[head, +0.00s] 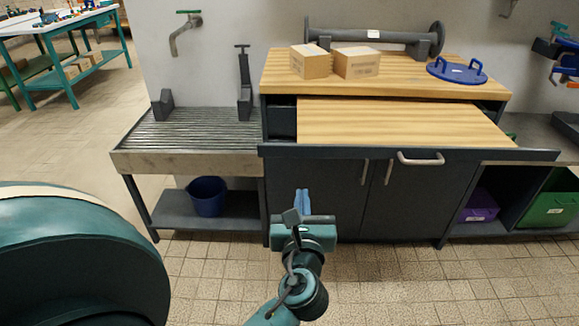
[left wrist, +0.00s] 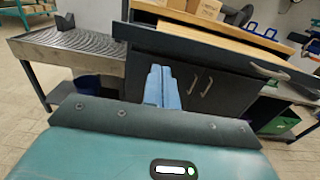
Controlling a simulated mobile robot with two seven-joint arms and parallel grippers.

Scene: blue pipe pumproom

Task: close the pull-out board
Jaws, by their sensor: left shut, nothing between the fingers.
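The pull-out board (head: 395,122) is a wooden slab with a dark front panel and a metal handle (head: 420,158). It is pulled out from under the wooden worktop of the dark cabinet (head: 330,195). The left wrist view also shows the board's dark front (left wrist: 200,45) and its handle (left wrist: 270,71). My left gripper (head: 302,200) is shut and empty, in front of the cabinet doors and below the board's front, left of the handle. Its blue fingers (left wrist: 161,88) lie together in the left wrist view. My right gripper is not in view.
Two cardboard boxes (head: 311,62) (head: 356,62), a grey pipe (head: 370,37) and a blue round plate (head: 457,71) stand on the worktop. A slatted drain table (head: 185,162) adjoins on the left, with a blue bucket (head: 207,196) below. Tiled floor in front is clear.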

